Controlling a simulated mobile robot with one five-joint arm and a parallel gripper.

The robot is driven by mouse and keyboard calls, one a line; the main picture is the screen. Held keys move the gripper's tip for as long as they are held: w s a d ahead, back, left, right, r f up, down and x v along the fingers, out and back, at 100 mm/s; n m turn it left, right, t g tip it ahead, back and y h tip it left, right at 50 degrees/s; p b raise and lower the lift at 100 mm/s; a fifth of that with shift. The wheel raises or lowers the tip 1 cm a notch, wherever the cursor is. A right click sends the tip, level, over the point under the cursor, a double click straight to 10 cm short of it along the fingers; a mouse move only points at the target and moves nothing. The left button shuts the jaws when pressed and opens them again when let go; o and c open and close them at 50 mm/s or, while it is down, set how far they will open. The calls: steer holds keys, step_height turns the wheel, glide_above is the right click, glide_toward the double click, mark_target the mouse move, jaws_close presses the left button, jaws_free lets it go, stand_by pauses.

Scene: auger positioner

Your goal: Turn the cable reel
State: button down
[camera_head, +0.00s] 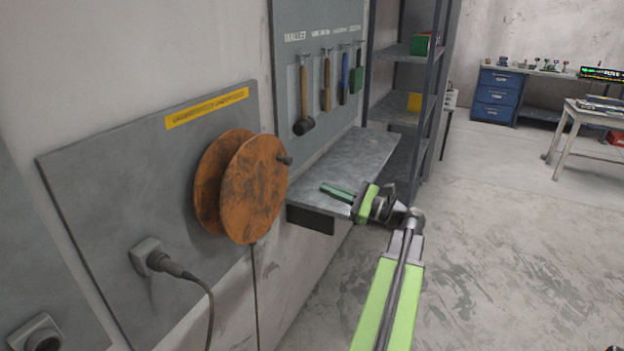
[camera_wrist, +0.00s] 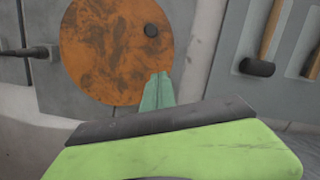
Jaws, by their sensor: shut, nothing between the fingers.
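The cable reel (camera_head: 256,190) is a worn orange-brown spool with two round flanges, mounted on a grey wall panel. A cable hangs down from under the reel. My gripper (camera_head: 338,191) is to the right of the reel, shut and empty, its green fingers pointing left towards it.
A metal shelf (camera_head: 352,152) juts from the wall just behind my gripper, below a board of hanging mallets (camera_head: 304,95). A plug in a socket (camera_head: 148,256) with a cable is at the lower left. Open concrete floor (camera_head: 480,260) lies to the right.

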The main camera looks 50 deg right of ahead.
steer(key=p, duration=0.2)
glide_toward(279, 163)
steer(key=w, duration=0.1)
steer(key=w+f, duration=0.1)
steer(key=w, duration=0.1)
steer(key=w+f, duration=0.1)
steer(key=shift+w+d+f, duration=0.1)
steer(key=shift+w+f, duration=0.15)
steer(key=r+p, duration=0.1)
steer(key=r, duration=0.1)
steer(key=a+r+p, duration=0.1)
steer(key=shift+s+p, duration=0.3)
steer(key=shift+p, duration=0.05)
steer(key=shift+a+r, duration=0.2)
steer(key=shift+r, duration=0.05)
